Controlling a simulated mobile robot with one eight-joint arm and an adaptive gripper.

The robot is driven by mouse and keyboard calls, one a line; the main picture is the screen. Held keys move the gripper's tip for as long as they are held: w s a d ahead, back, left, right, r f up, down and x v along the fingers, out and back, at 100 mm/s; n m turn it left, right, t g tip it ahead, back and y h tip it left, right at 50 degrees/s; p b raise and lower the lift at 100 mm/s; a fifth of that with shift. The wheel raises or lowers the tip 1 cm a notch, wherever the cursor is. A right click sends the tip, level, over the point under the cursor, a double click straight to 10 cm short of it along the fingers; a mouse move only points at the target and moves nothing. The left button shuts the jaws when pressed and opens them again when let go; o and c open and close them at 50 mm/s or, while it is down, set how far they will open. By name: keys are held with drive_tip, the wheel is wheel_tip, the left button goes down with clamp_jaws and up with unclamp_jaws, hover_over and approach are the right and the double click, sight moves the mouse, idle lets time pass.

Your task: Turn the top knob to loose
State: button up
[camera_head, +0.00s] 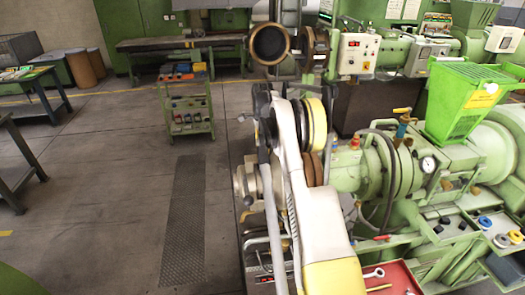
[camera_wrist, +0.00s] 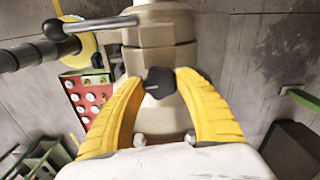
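In the wrist view, a small dark angular knob (camera_wrist: 160,82) sits on the front of a large beige-grey cylindrical metal part (camera_wrist: 165,35). I cannot tell whether it is the top knob. The two yellow fingers of my gripper (camera_wrist: 160,76) curve inward, one on each side of the dark knob. Their tips are very near its edges, and contact cannot be made out. In the head view, my white arm hides the gripper and the knob. The green extruder (camera_head: 375,170) stands there to the right of my arm.
In the head view, a green tool cart (camera_head: 188,100) stands on the open floor at left.

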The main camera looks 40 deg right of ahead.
drive_tip(key=c, duration=0.5)
drive_tip(key=shift+o, duration=0.2)
drive_tip(key=shift+n, duration=0.3)
drive_tip(key=n+b, duration=0.3)
drive_tip(key=n, duration=0.1)
drive_tip(key=shift+f, duration=0.1)
drive_tip(key=n+b, duration=0.2)
drive_tip(key=n, duration=0.3)
drive_tip(key=shift+n+b, duration=0.3)
drive_tip(key=shift+n, duration=0.1)
drive_tip(key=n+b, duration=0.1)
drive_tip(key=n, duration=0.5)
drive_tip(key=n+b, duration=0.1)
drive_tip(key=n, duration=0.5)
drive_tip(key=o, duration=1.2)
